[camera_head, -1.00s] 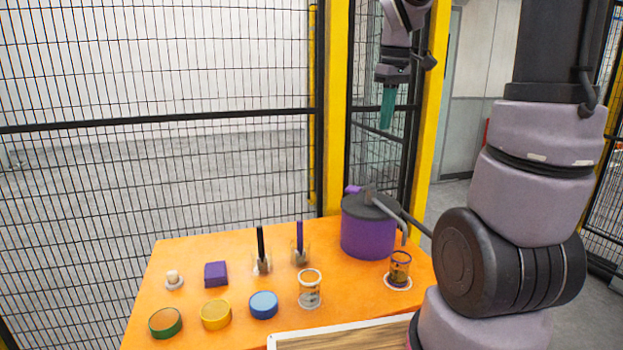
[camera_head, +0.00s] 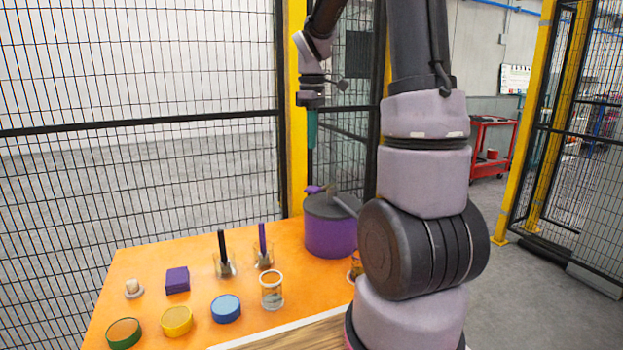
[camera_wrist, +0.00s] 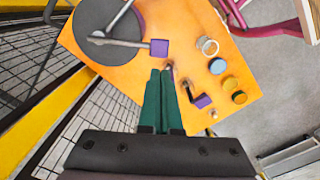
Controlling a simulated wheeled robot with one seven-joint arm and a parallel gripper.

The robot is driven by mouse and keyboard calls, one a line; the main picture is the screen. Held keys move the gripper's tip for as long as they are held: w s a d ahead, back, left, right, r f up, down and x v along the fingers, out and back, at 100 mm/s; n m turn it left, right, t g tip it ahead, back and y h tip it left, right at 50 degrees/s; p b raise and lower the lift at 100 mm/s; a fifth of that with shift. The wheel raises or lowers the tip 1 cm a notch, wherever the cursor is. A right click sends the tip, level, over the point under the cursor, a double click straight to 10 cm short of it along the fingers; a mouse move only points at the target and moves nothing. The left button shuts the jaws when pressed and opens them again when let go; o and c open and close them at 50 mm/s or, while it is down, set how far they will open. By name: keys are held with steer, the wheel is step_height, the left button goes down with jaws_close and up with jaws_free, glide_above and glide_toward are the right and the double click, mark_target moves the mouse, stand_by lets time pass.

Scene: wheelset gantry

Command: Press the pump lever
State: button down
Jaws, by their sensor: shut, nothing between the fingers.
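The pump (camera_head: 330,236) is a purple round pot with a dark grey lid, standing at the table's back right corner. Its lever has a purple end (camera_head: 315,189) pointing left, and a grey spout slants down to the right. In the wrist view the lever's purple pad (camera_wrist: 159,47) sits at the end of a grey rod over the lid (camera_wrist: 92,22). My gripper (camera_head: 311,148) has green fingers pointing down, shut and empty, above the lever's end. In the wrist view the fingertips (camera_wrist: 162,71) appear just below the pad; I see no contact.
The orange table (camera_head: 190,258) holds purple and black sticks in clear cups, a purple cube (camera_head: 177,279), several round lidded pots and a white-rimmed jar (camera_head: 271,290). A cup (camera_head: 355,266) beside the pump is partly hidden by my arm. Mesh fence (camera_head: 140,130) stands behind.

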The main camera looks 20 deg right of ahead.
step_height(320, 180, down, 11)
steer(key=shift+f, duration=0.15)
stand_by(0.4)
steer(key=f, duration=0.1)
steer(key=s+a+f, duration=0.1)
steer(key=f, duration=0.3)
steer(key=shift+s+a, duration=0.15)
steer(key=shift+s+f, duration=0.2)
steer(key=shift+f, duration=0.05)
steer(key=shift+a, duration=0.1)
glide_toward(310, 190)
steer(key=s+a, duration=0.3)
steer(key=shift+w+a+r, duration=0.1)
steer(key=shift+r, duration=0.8)
